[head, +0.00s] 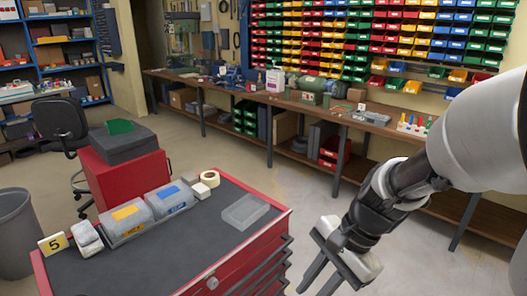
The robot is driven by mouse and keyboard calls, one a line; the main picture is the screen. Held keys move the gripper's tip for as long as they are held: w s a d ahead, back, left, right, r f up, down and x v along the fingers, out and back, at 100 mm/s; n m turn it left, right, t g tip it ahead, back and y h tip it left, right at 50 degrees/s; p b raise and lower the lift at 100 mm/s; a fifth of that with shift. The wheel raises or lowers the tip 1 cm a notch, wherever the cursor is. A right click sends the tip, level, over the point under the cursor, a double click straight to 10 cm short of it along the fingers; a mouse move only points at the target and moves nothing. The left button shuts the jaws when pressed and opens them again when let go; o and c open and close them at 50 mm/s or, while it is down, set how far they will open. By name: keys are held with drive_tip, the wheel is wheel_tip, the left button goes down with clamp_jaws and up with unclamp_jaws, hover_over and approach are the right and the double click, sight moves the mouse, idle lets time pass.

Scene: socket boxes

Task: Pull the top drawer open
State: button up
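The red tool cabinet (283,222) stands at the front with a dark top. Its drawer fronts face the lower right, with dark handle strips along them. The top drawer front (240,262) appears flush with the cabinet, and a round lock (212,283) shows near its left part. The lower drawers are cut off by the bottom edge. My gripper (312,289) is to the right of the cabinet front and apart from it. Its two dark fingers point down-left with a gap between them. It holds nothing visible, and the fingertips are near the bottom edge.
A red cabinet (125,178) and chair (60,122) stand behind. Floor between cabinet and workbench (375,122) is free.

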drive_tip(key=w+a+f+m+t+y+b, duration=0.2)
drive_tip(key=f+m+y+b, duration=0.15)
drive_tip(key=f+m, duration=0.55)
drive_tip(key=w+a+f+m+t+y+b, duration=0.25)
drive_tip(key=f+m+y, duration=0.35)
drive_tip(key=m, duration=0.4)
drive_tip(key=w+a+f+m+t+y+b, duration=0.2)
drive_tip(key=w+f+m+y+b, duration=0.15)
drive_tip(key=f+m, duration=0.6)
drive_tip(key=b+x, duration=0.1)
drive_tip(key=x, duration=1)
drive_tip(key=s+b+x, duration=0.1)
drive_tip(key=x, duration=0.4)
drive_tip(key=shift+w+a+f+b, duration=0.15)
drive_tip(key=shift+a+f+b, duration=0.15)
drive_tip(key=shift+a, duration=0.15)
clamp_jaws()
